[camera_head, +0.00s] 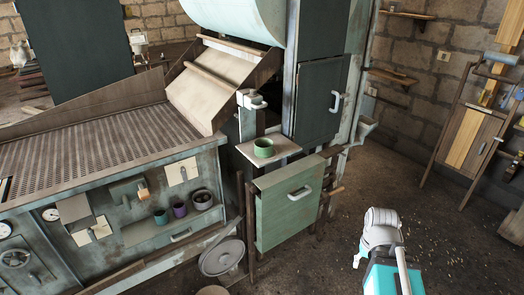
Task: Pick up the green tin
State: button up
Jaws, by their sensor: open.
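A green tin (263,148), round and open at the top, stands upright on a small pale shelf (281,150) in the middle of the head view. A second, darker green tin (161,217) stands on a ledge on the front of the big machine at the lower left, beside a purple tin (180,210). I cannot tell from this view which green tin is meant. Part of my white and teal arm shows at the lower right, well apart from both tins. My gripper's fingers are not in view.
A dark pot (203,199) stands right of the purple tin on the ledge (150,232). A round lid-like disc (221,257) is below. A wooden cabinet (472,137) stands at the right. The floor (440,230) between is open.

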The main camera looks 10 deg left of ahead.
aim_at(263, 146)
jog(key=u, duration=0.05)
jog(key=i, duration=0.9)
jog(key=z, duration=0.05)
